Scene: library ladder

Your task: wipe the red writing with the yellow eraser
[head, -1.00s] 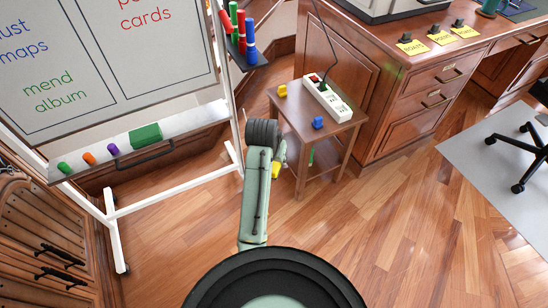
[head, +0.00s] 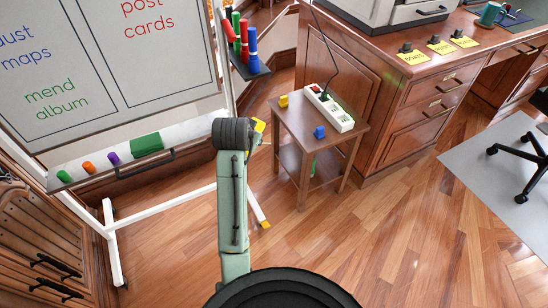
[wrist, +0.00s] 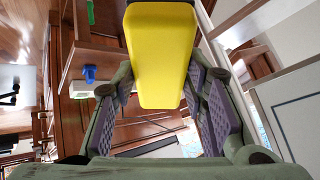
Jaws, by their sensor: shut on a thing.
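The red writing (head: 148,20) reads "post cards" and is on the right panel of the whiteboard (head: 180,75) at the upper left of the head view. The yellow eraser (wrist: 160,60) fills the upper middle of the wrist view, between the purple-padded fingers of my gripper (wrist: 160,92), which is shut on it. In the head view a small part of the yellow eraser (head: 260,126) shows beside my arm's end. My arm hides most of the gripper there. The eraser is in front of the board's right stand, below the red writing and apart from it.
The board tray (head: 192,132) holds a green block (head: 147,141) and several markers. A marker holder (head: 250,70) juts from the board's right edge. A small side table (head: 288,115) with a power strip (head: 330,108) stands right, beside the desk (head: 350,75). The front floor is clear.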

